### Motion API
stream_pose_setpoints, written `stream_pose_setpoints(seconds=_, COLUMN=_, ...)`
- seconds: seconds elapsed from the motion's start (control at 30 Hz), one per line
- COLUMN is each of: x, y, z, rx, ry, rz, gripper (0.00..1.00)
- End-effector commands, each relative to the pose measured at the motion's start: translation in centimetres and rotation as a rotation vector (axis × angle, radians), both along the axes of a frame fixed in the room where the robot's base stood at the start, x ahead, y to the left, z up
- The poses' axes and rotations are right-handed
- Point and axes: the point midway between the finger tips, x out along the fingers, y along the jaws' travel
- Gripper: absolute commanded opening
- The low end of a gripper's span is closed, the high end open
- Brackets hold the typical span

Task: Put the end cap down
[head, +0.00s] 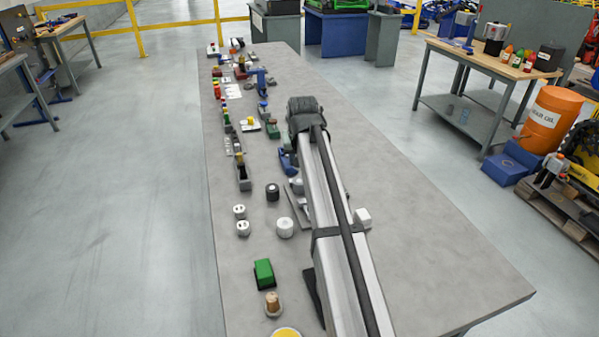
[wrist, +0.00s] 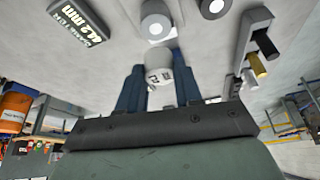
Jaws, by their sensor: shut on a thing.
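In the wrist view my gripper (wrist: 160,76) has its two blue fingers on either side of a pale grey-white round part with dark markings, which I take to be the end cap (wrist: 158,75). It is shut on this part. Just beyond it is another white cylinder (wrist: 155,22) on a light plate; I cannot tell whether the two touch. In the head view my arm hides most of the gripper, and only some blue (head: 287,162) shows left of the arm. I cannot tell the height of the cap above the table.
In the head view, a black roll (head: 272,192), white cylinder (head: 285,227) and green block (head: 264,273) are left of my arm. The table's right side is mostly clear.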

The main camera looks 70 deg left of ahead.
Motion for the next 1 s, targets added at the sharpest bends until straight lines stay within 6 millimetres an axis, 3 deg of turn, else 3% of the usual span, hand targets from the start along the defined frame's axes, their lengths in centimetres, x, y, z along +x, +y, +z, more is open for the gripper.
stream_pose_setpoints(seconds=0.47, x=0.0, y=0.0, z=-4.7, rx=-0.001, ry=0.001, rz=-0.001, gripper=0.05)
stream_pose_setpoints(seconds=0.9, x=0.0, y=0.0, z=-5.2, rx=0.0, ry=0.0, rz=-0.001, gripper=0.05)
stream_pose_setpoints(seconds=0.93, x=0.0, y=0.0, z=-5.2, rx=0.0, ry=0.0, rz=-0.001, gripper=0.37)
stream_pose_setpoints(seconds=1.0, x=0.0, y=0.0, z=-5.1, rx=0.0, ry=0.0, rz=-0.001, gripper=0.44)
